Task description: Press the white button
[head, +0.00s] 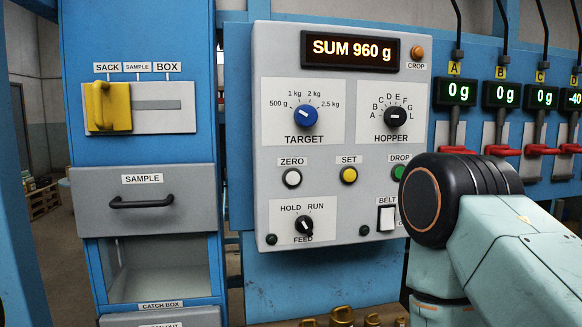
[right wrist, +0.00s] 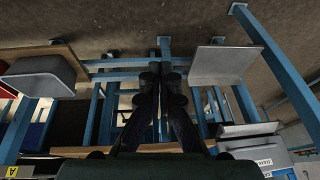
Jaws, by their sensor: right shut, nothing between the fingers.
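The white button (head: 292,178) is a round cap under the ZERO label on the grey control panel (head: 270,225). It sits left of the yellow SET button (head: 348,175) and the green DROP button (head: 399,172). In the head view my right arm covers the panel's lower right edge, and no gripper shows there. In the right wrist view my right gripper (right wrist: 160,80) is shut and empty, with its two dark fingers close together. It points at blue framework, and the white button does not show in that view. My left gripper is in neither view.
The panel display (head: 351,48) reads SUM 960 g. The blue TARGET knob (head: 306,116), black HOPPER knob (head: 395,116), HOLD/RUN knob (head: 304,226) and white BELT switch (head: 387,218) surround the buttons. A yellow slider (head: 107,106) and sample drawer (head: 143,199) stand left.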

